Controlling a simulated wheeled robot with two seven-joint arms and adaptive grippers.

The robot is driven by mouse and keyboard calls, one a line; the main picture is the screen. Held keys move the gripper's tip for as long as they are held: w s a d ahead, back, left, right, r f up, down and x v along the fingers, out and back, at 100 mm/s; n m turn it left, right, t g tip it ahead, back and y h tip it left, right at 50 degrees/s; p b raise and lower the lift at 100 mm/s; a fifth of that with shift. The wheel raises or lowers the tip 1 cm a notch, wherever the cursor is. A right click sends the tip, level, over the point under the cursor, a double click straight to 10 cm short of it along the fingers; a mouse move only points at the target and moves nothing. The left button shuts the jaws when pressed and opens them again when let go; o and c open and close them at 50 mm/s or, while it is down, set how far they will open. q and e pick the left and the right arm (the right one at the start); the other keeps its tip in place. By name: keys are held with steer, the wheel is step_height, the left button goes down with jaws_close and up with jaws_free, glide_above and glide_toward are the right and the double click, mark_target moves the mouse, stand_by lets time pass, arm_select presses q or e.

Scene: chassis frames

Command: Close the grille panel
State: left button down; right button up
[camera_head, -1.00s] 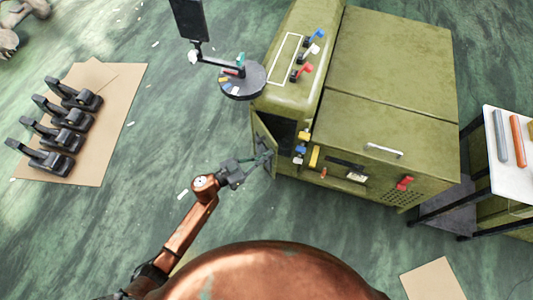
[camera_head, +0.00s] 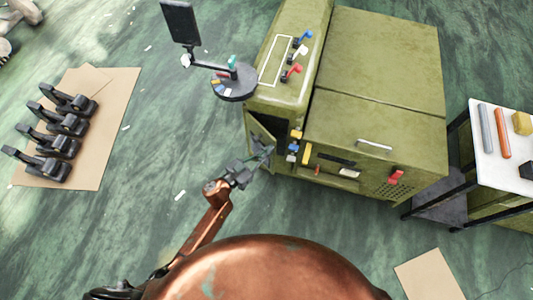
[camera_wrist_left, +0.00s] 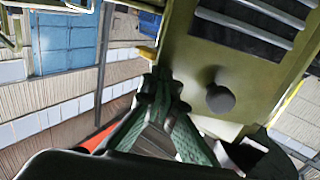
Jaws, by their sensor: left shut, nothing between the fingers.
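The grille panel (camera_head: 261,129) is a small olive door at the left front of the green machine. It stands ajar, with a dark opening (camera_head: 280,127) beside it. In the left wrist view the panel (camera_wrist_left: 180,62) shows dark slots and a round dark knob (camera_wrist_left: 220,98). My left gripper (camera_head: 265,153) is shut and empty at the panel's lower outer part. In the left wrist view its fingers (camera_wrist_left: 163,82) lie close to the panel, left of the knob; I cannot tell whether they touch. My right gripper is not in view.
The green machine (camera_head: 375,60) carries levers, a handle and a round side tray (camera_head: 234,88) with a screen arm. A cardboard sheet (camera_head: 110,110) with several black clamps lies left. A white-topped table (camera_head: 495,165) stands right.

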arm_select(q)
steer(key=w+d+n+t+y, duration=0.2)
steer(key=w+d+y, duration=0.1)
steer(key=w+d, duration=0.2)
steer(key=shift+w+d, duration=0.3)
steer(key=shift+w, duration=0.05)
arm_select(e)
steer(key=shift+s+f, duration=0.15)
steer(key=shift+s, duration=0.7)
arm_select(q)
steer(key=shift+s, duration=0.1)
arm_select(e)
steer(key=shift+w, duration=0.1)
arm_select(q)
steer(key=s+a+p, duration=0.3)
steer(key=s+p, duration=0.1)
steer(key=s, duration=0.9)
steer(key=shift+s+a+p, duration=0.15)
steer(key=shift+a+p, duration=0.25)
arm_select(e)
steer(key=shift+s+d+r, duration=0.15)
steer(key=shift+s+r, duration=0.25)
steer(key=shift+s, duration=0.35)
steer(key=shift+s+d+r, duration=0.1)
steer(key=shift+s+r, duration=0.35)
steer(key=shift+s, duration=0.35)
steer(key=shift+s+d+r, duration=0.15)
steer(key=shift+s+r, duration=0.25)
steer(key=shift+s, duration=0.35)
